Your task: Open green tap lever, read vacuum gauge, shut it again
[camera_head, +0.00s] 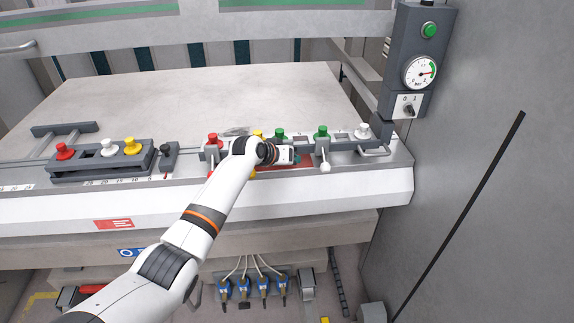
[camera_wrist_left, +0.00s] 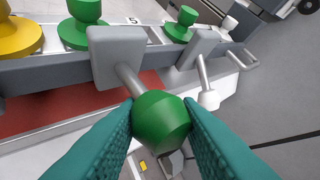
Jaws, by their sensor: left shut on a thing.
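My left gripper (camera_head: 298,157) is at the front rail of the machine table. In the left wrist view its teal fingers (camera_wrist_left: 161,118) are shut on the green ball knob (camera_wrist_left: 162,122) of a tap lever. The lever's metal rod (camera_wrist_left: 129,78) runs from a grey tap block (camera_wrist_left: 117,52) down to the knob. In the head view my wrist and gripper hide this lever. My right gripper is not in view.
Right of the green lever is a similar lever with a white knob (camera_head: 325,168), also in the left wrist view (camera_wrist_left: 209,100). Green mushroom knobs (camera_head: 280,134) (camera_head: 322,132) stand on the rail behind. A 0/1 switch (camera_head: 409,109) is below the gauge.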

